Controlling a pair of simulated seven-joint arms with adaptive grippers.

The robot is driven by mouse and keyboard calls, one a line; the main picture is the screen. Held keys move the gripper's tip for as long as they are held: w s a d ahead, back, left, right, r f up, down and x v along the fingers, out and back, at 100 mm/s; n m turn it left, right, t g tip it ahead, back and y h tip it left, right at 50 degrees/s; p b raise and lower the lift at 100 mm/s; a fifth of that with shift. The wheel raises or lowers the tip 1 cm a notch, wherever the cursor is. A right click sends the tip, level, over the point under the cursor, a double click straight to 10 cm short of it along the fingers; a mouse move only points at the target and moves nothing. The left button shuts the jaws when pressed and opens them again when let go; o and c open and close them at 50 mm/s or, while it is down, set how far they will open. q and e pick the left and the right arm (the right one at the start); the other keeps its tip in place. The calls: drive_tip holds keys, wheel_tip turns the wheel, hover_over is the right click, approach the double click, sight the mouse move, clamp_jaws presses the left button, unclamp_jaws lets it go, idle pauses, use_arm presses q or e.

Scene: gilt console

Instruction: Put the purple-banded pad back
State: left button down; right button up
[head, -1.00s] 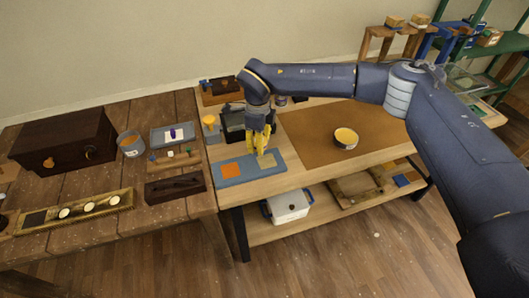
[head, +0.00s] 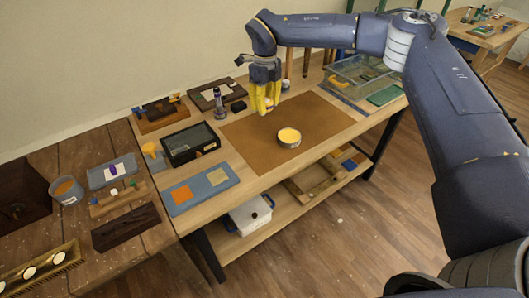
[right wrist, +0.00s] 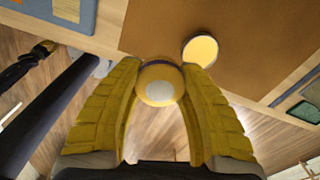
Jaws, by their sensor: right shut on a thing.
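My right gripper (head: 265,104) is shut on a small round pad, above the far part of the brown mat (head: 250,150). In the right wrist view the pad (right wrist: 160,72) sits between the yellow fingertips (right wrist: 160,88). It is pale yellow with a dark purplish band near its top and a pale grey round end facing the camera. In the head view the fingers mostly hide it. A gilt tray (head: 12,286) with white round pieces is cut off at the lower left. My left gripper is not in view.
A round tin of yellow stuff (head: 289,137) stands on the mat, right of the gripper. A blue board (head: 200,190) with orange and tan squares, a dark glass-topped box (head: 190,145) and a dark upright bottle (head: 219,103) stand left. The mat's near part is clear.

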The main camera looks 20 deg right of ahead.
sight(265, 152)
drive_tip(key=shift+s+a+f+m, duration=0.1)
drive_tip(key=shift+a+f+m, duration=0.1)
drive_tip(key=shift+m, duration=0.1)
wheel_tip(265, 152, down, 20)
drive_tip(key=shift+r, duration=0.2)
idle(0.5)
drive_tip(key=shift+f, duration=0.1)
drive_tip(key=o, duration=1.1)
drive_tip(key=shift+o, duration=0.2)
wheel_tip(265, 152, up, 12)
